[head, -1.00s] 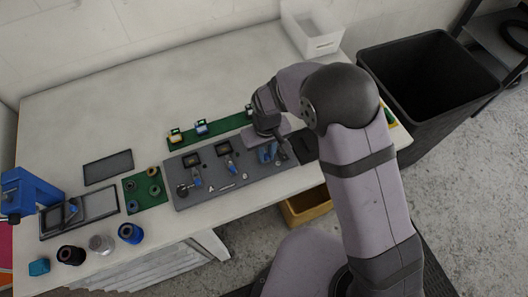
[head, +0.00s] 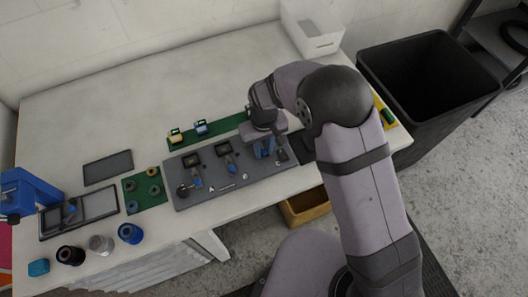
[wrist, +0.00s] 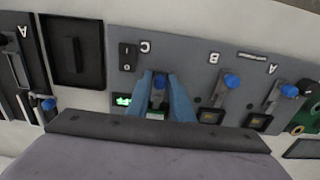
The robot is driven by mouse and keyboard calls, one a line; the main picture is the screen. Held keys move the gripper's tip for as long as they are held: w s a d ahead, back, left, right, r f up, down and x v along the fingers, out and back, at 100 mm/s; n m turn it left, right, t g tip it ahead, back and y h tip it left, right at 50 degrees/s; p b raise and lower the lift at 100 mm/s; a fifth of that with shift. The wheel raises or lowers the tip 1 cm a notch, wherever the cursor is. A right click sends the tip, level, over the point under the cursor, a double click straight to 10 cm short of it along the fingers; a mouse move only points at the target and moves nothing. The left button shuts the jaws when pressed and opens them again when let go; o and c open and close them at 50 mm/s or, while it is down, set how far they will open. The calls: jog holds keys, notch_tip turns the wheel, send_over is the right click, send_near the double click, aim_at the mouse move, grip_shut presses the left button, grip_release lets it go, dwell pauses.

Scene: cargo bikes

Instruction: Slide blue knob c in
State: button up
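Blue knob c (wrist: 160,82) shows in the wrist view on the slider under the letter C. The two blue fingers of my gripper (wrist: 160,78) reach down on either side of it, apart from each other. Whether the tips touch the knob is too small to tell. Behind the knob, between the fingers, is slider C's small display. In the head view my gripper (head: 263,150) is over the right part of the grey panel (head: 212,197), and its fingers hide knob c.
Sliders B and A have blue knobs (wrist: 231,81) beside mine on the panel. A black I/O switch (wrist: 127,57) and a lit green display (wrist: 122,100) are close by. A green strip (head: 180,142) with small parts lies behind the panel.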

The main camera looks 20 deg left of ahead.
aim_at(264, 150)
jog(key=shift+o, duration=0.3)
jog(key=shift+r, duration=0.15)
jog(key=shift+r+p, duration=1.75)
jog(key=shift+r, duration=0.4)
jog(key=s+d+r+p, duration=0.3)
jog(key=s+d, duration=0.1)
jog(key=shift+s+d, duration=0.1)
